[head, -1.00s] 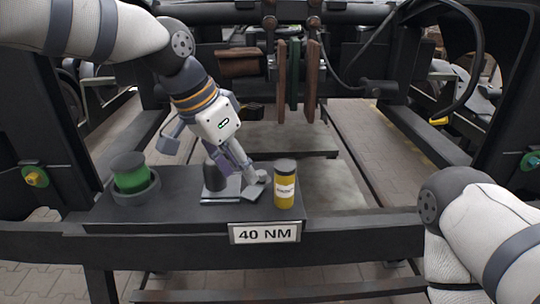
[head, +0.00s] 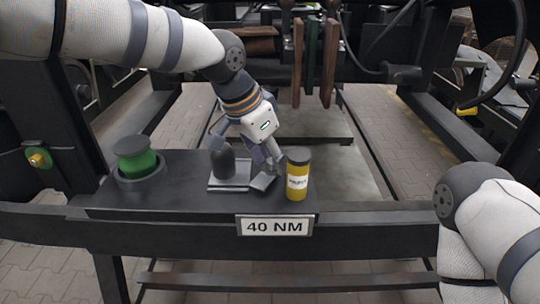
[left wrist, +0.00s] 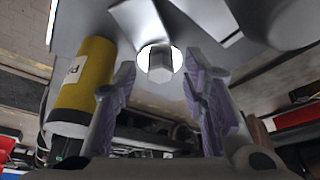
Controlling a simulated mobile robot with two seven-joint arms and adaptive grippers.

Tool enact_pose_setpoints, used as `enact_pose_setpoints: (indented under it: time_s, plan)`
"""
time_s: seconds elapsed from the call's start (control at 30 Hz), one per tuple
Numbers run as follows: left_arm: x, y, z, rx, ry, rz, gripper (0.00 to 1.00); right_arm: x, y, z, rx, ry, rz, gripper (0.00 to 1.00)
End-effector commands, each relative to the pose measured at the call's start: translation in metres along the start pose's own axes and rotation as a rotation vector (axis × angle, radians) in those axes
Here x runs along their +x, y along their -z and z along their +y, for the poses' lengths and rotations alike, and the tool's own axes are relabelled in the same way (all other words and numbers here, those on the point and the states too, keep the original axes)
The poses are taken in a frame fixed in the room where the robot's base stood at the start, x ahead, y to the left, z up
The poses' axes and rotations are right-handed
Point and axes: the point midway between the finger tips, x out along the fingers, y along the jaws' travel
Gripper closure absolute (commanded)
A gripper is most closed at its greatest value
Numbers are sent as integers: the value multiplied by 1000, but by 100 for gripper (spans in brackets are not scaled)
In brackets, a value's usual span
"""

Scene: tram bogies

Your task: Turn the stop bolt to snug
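A grey hex bolt head (left wrist: 160,68) inside a bright white ring shows in the left wrist view, ahead of my left gripper (left wrist: 160,110). I take it to be the stop bolt. The purple-padded fingers are spread to either side with nothing between their tips. In the head view my left gripper (head: 263,153) is low over the dark bench, left of the yellow canister; the bolt head is hard to make out there. Whether the fingers touch the bolt I cannot tell. My right gripper is outside both views; only my right arm shows at lower right.
The yellow canister (head: 298,175) stands close beside the left gripper. A black rounded knob (head: 222,163) on a silver plate and a green cylinder in a dark ring (head: 136,160) stand further left. A "40 NM" sign (head: 274,226) is on the bench front.

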Motion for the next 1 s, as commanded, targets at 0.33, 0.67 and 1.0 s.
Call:
enact_pose_setpoints:
  time_s: [0.33, 0.67, 1.0]
  plan:
    - [-1, 0, 0, 1, 0, 0, 100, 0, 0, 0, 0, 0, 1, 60]
    - [1, -1, -1, 40, -17, -2, 100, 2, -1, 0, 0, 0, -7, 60]
    - [3, -1, -2, 253, -110, -2, 100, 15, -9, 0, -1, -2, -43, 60]
